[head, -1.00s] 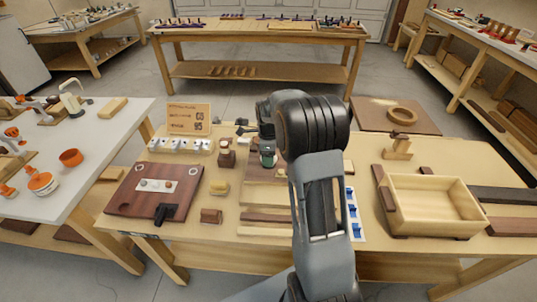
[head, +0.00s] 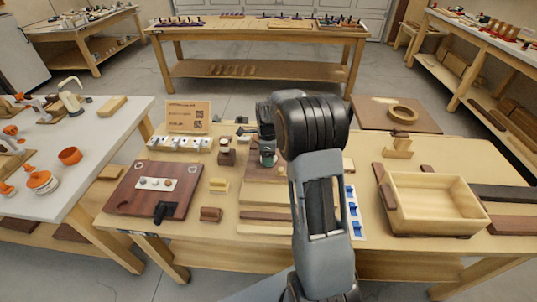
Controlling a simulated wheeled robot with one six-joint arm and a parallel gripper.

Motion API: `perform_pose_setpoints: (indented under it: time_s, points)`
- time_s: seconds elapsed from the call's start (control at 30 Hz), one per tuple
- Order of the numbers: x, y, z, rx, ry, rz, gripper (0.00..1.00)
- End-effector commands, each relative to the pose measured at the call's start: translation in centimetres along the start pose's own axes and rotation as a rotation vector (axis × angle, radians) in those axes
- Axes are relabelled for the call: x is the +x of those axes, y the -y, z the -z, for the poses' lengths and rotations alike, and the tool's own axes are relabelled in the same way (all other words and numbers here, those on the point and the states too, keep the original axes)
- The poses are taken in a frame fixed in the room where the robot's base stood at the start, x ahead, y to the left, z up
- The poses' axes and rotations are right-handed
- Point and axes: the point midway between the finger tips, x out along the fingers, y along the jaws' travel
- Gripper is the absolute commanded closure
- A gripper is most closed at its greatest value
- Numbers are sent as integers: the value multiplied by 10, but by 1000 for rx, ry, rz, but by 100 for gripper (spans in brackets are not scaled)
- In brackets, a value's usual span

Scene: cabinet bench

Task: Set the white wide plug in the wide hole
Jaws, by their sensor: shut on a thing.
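My gripper (head: 267,153) points down over the middle of the bench, just left of my black and grey arm link, which hides part of it. It is shut on a small pale piece that looks like the white wide plug; too little of it shows to tell its shape. Below it lies a stack of wooden boards (head: 257,196). A white plate with several small round marks (head: 158,184) lies on a dark brown board (head: 178,205) to the left. I cannot tell which opening is the wide hole.
A strip of white blocks (head: 181,144) and a wooden sign (head: 188,117) stand at the back left. An open wooden box (head: 433,230) stands right, past blue pieces (head: 352,213).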

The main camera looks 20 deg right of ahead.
Motion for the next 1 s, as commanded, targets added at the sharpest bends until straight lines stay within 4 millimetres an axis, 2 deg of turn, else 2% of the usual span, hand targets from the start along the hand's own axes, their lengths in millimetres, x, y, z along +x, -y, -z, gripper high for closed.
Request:
perform_pose_setpoints:
  time_s: [0.73,0.77,1.0]
  points:
    - [10,0,0,0,0,0,49]
    - [9,0,0,0,0,0,33]
    - [9,0,0,0,0,0,10]
